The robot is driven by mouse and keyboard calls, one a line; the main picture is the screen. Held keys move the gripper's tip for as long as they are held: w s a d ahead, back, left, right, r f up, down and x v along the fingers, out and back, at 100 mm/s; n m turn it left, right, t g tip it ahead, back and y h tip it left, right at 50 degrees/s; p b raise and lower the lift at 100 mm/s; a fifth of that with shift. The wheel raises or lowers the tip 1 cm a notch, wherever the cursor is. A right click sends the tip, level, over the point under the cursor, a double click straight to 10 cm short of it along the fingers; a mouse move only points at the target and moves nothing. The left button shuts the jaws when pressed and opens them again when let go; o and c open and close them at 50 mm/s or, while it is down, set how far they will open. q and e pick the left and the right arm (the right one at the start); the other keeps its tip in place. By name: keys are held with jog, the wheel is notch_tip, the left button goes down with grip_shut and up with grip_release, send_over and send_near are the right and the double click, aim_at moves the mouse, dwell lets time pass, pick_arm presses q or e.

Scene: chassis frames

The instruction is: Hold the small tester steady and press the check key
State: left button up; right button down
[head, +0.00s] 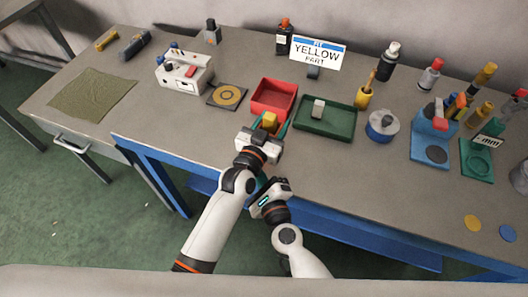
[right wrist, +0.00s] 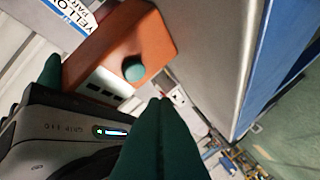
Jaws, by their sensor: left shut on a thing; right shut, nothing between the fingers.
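The small tester is an orange block (head: 270,121) in the head view, held over the table's front edge in my left gripper (head: 268,128). In the right wrist view the tester (right wrist: 105,50) fills the upper middle, with a round teal key (right wrist: 135,69) on its face and dark slots beside it. My left gripper's grey body (right wrist: 60,135) shows there at lower left, shut on the tester. My right gripper (head: 262,180) is shut and empty, just in front of the left one. Its green fingertips (right wrist: 160,101) appear just below the key; a small gap shows in the picture.
A red tray (head: 273,112) and a green tray (head: 325,136) holding a grey block lie just beyond. A white device (head: 184,87) and a round-marked mat (head: 228,96) are left of them. Bottles and fixtures crowd the right.

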jog(key=shift+w+d, duration=0.2)
jog(key=shift+w, duration=0.25)
jog(key=shift+w+d, duration=0.2)
jog(key=shift+w, duration=0.25)
dwell(1.4)
jog(key=shift+w+d, duration=0.15)
jog(key=shift+w, duration=0.25)
jog(key=shift+w+d, duration=0.2)
jog(key=shift+w, duration=0.2)
dwell(0.6)
jog(key=shift+s+a, duration=0.35)
jog(key=shift+s, duration=0.45)
jog(key=s, duration=0.1)
jog(key=s+a, duration=0.1)
jog(key=s, duration=0.1)
jog(key=s+a, duration=0.1)
jog(key=shift+s, duration=0.3)
